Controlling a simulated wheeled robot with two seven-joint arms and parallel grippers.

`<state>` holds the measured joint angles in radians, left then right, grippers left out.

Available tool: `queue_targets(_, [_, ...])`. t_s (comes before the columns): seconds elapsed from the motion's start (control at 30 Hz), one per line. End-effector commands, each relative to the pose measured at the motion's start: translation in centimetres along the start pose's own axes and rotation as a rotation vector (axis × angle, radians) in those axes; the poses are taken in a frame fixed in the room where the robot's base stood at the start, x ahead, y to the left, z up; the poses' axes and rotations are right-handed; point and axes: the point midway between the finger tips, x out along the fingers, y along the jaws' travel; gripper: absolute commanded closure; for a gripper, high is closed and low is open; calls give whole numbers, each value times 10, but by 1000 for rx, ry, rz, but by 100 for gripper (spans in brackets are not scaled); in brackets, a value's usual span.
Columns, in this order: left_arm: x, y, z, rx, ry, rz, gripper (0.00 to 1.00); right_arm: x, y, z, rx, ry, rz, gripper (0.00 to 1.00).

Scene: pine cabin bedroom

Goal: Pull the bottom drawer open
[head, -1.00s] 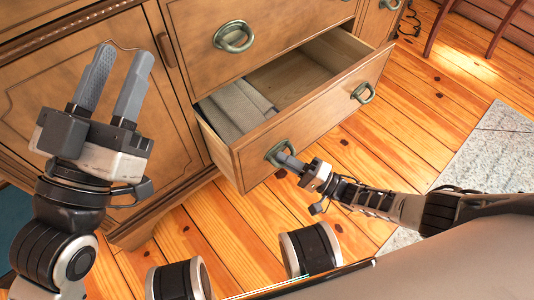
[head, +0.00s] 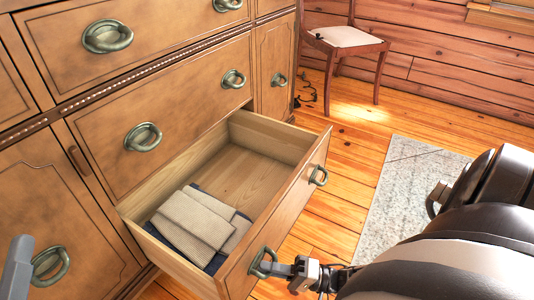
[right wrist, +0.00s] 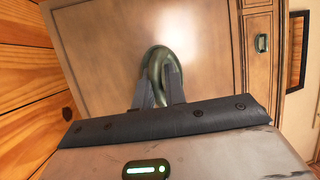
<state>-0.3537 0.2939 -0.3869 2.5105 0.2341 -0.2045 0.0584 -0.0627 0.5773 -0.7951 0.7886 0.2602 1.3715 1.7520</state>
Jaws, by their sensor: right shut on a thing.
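The bottom drawer (head: 288,212) of the wooden dresser stands well open in the head view. Its front has two greenish ring handles, a near one (head: 259,262) and a far one (head: 318,175). My right gripper (head: 271,268) is shut on the near handle. In the right wrist view, the fingers of my right gripper (right wrist: 158,97) close around the lower part of that handle (right wrist: 161,66), against the drawer front (right wrist: 110,60). Only a grey finger of my left gripper (head: 17,270) shows at the left edge, so its opening is hidden.
Folded beige and dark blue cloths (head: 195,222) lie in the drawer's near part; its far part is bare. A closed drawer (head: 180,100) sits above, with a cupboard door (head: 60,215) at left. A pale rug (head: 405,185) and a chair (head: 345,38) are beyond on the wooden floor.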

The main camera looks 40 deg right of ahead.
Motion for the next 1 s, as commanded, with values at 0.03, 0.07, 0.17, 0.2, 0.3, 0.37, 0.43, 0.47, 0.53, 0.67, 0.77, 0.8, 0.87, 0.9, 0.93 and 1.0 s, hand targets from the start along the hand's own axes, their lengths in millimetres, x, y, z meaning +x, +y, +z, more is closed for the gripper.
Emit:
queue_targets(0.03, [0, 0, 0, 1, 1, 1, 64, -1, -1, -2, -1, 6, -1, 100])
queue_targets(0.07, [0, 0, 0, 1, 1, 1, 64, -1, -1, -2, -1, 7, 0, 100])
queue_targets(0.17, [1, 0, -1, 3, 3, 2, 64, -1, 0, -2, -1, 7, 0, 100])
queue_targets(0.2, [1, 0, -1, 4, 3, 3, 64, -1, 0, -2, -1, 7, 0, 100])
queue_targets(0.3, [1, 0, -2, 5, 4, 4, 64, -1, 0, -3, -1, 8, 0, 79])
queue_targets(0.37, [1, 0, -2, 5, 5, 4, 64, 0, 0, -2, -1, 7, 0, 79])
queue_targets(0.43, [1, 0, -2, 5, 5, 4, 64, 0, 0, -2, 0, 6, 0, 79])
queue_targets(0.47, [1, 0, -2, 5, 5, 5, 64, 0, 0, -2, 0, 5, 0, 79])
queue_targets(0.53, [1, 1, -2, 5, 5, 5, 64, 0, 0, -1, 0, 4, 0, 79])
queue_targets(0.67, [1, 1, -2, 5, 4, 5, 64, 0, 0, -1, 0, 3, 0, 79])
queue_targets(0.77, [1, 1, -1, 5, 4, 5, 64, -1, 0, -1, 0, 3, 1, 79])
queue_targets(0.8, [1, 1, -1, 5, 4, 5, 64, -2, 0, -1, 0, 3, 1, 79])
queue_targets(0.87, [1, 0, -1, 7, 5, 5, 64, -7, 1, -1, 1, 3, 2, 79])
queue_targets(0.9, [1, 0, 0, 11, 7, 5, 64, -12, 1, 0, 1, 3, 3, 79])
queue_targets(0.93, [0, 0, 0, 15, 10, 5, 64, -16, 1, 0, 1, 3, 3, 79])
queue_targets(1.0, [0, 0, 0, 27, 18, 6, 64, -29, 2, -1, 0, 3, 5, 79])
